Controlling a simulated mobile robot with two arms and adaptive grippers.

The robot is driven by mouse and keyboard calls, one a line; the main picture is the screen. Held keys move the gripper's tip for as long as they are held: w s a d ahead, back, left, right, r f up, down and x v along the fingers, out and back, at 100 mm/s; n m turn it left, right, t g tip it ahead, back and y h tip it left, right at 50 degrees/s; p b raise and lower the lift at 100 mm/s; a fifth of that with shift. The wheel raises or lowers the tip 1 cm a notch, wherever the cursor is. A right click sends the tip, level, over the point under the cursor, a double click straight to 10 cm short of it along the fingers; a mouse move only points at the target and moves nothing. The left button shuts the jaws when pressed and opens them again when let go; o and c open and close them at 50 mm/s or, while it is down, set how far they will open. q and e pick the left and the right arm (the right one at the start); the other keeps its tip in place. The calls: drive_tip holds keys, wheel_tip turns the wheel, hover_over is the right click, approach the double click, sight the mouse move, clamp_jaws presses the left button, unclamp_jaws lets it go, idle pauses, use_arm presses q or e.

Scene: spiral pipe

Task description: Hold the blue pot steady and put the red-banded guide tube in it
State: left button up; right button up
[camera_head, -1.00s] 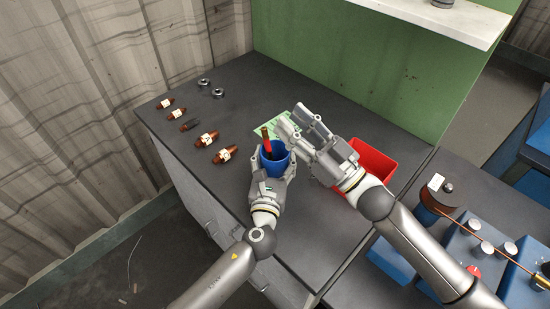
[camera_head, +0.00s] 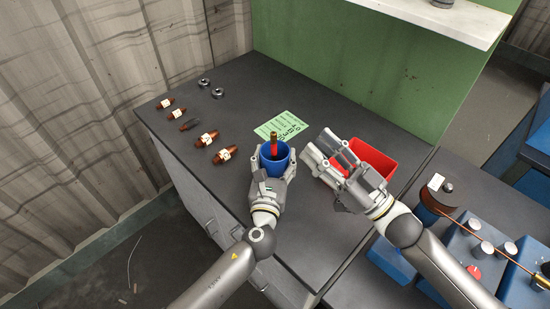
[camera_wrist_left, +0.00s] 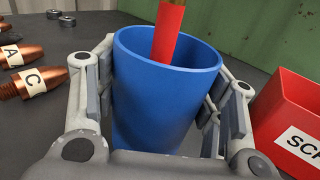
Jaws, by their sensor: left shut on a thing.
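The blue pot (camera_head: 272,168) stands upright on the dark bench. My left gripper (camera_head: 274,160) is shut around it, with one finger on each side. In the left wrist view, the pot (camera_wrist_left: 165,105) fills the middle. The red-banded guide tube (camera_head: 274,146), with a copper-brown top, stands nearly upright in the pot and sticks out above the rim. In the left wrist view, the red band (camera_wrist_left: 168,40) goes down inside the pot; the tube's lower end is hidden. My right gripper (camera_head: 316,144) is open and empty, to the right of the pot and apart from it.
A red bin (camera_head: 376,157) sits to the right, partly behind my right gripper. A green printed sheet (camera_head: 282,125) lies behind the pot. Several copper fittings (camera_head: 207,138) and two metal rings (camera_head: 217,92) lie at the left.

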use_arm(q)
drive_tip(key=o, duration=1.1)
